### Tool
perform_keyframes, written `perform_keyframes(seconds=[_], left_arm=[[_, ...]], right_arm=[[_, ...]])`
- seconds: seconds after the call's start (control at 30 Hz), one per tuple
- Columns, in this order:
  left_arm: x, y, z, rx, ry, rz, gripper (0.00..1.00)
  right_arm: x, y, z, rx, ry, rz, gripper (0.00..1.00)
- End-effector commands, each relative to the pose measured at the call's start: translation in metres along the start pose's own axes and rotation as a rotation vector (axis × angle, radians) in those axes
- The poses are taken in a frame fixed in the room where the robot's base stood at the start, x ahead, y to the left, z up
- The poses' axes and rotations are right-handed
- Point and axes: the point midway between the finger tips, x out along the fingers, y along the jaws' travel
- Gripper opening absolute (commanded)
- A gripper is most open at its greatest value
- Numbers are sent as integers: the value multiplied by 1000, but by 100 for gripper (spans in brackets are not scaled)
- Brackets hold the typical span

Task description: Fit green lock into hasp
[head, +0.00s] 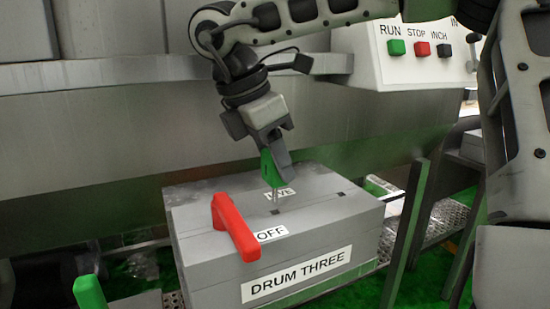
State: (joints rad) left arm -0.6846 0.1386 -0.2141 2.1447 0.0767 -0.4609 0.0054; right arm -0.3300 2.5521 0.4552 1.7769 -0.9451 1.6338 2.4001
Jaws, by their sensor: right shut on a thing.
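My right gripper (273,150) reaches in from the upper right and points down over a grey box labelled DRUM THREE (215,272). It is shut on the green lock (271,171), a small green body with a thin metal shackle pointing down. The shackle's lower end is at or just above a small dark slot (278,212) in the box top; I cannot tell whether it has entered. No separate hasp can be made out there. The lock partly covers a white label (285,190). My left gripper is not in view.
A red handle (234,228) stands up from the box top beside the OFF label (271,234). A green piece (89,291) shows at the lower left. A large grey drum (110,130) is behind, with a RUN/STOP/INCH panel (405,72) above right. Metal posts stand right of the box.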

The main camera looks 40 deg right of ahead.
Motion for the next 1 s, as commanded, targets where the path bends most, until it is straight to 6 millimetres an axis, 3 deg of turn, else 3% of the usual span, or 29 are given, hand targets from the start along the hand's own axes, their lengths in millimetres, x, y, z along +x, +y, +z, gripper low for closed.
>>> perform_keyframes(seconds=[1.0], left_arm=[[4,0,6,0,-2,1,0]], right_arm=[[0,0,0,0,0,1,15]])
